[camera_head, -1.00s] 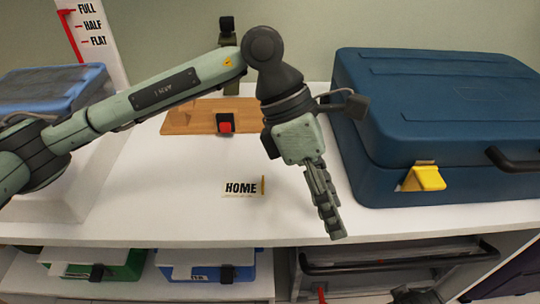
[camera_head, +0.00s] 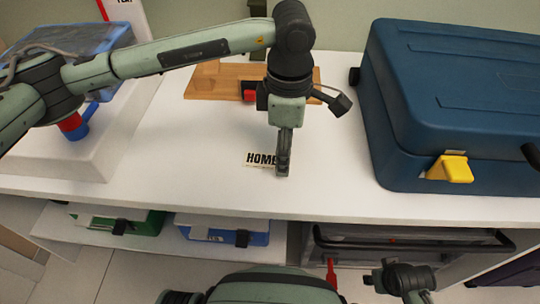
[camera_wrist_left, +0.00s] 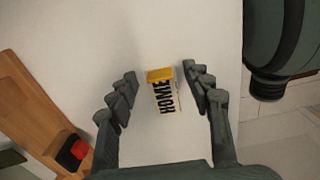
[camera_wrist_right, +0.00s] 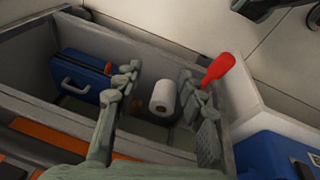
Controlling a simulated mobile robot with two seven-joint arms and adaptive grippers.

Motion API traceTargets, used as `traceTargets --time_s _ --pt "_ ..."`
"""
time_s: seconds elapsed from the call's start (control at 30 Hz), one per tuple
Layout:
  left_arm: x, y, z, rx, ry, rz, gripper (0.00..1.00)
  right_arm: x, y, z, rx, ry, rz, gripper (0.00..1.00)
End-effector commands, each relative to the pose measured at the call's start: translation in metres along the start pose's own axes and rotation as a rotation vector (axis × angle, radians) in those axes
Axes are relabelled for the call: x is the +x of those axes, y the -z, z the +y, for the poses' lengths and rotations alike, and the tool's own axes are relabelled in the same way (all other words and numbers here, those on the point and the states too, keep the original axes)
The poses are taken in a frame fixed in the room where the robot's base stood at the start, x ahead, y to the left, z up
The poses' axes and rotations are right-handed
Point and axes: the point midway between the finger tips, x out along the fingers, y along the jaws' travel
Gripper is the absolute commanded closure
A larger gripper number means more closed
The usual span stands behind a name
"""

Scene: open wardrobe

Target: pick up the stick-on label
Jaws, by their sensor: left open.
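The stick-on label (camera_head: 258,160) is a small pale strip with black HOME lettering, flat on the white shelf top. In the left wrist view the label (camera_wrist_left: 164,97) has a yellow end and lies between my open left fingers, apart from both. My left gripper (camera_head: 283,172) points down over the label's right end and hides part of it; it also shows in the left wrist view (camera_wrist_left: 160,88). My right gripper (camera_wrist_right: 158,82) is low and away from the label, open, with a white roll seen beyond its fingers.
A wooden board (camera_head: 210,80) with a red and black piece lies behind the label. A large blue case (camera_head: 450,110) stands to the right. A white stand with a blue bin (camera_head: 100,40) is at the left. Blue (camera_head: 215,228) and green boxes sit below the shelf top.

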Motion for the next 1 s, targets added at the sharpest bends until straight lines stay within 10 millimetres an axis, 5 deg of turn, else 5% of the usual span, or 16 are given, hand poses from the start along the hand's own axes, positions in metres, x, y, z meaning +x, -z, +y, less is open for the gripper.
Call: traceTargets --time_s 0.2,0.5,1.0 --pt "0.001 0.000 0.000 0.000 -0.001 -0.001 0.50 0.000 0.000 0.000 0.000 0.000 0.000 0.60" --pt "0.001 0.000 0.000 0.000 0.000 -0.001 0.86 0.000 0.000 -0.001 0.000 0.001 0.000 0.60" --pt "-0.011 0.000 0.001 0.000 -0.003 -0.002 0.87 0.001 0.000 -0.001 -0.001 -0.001 -0.002 0.60"
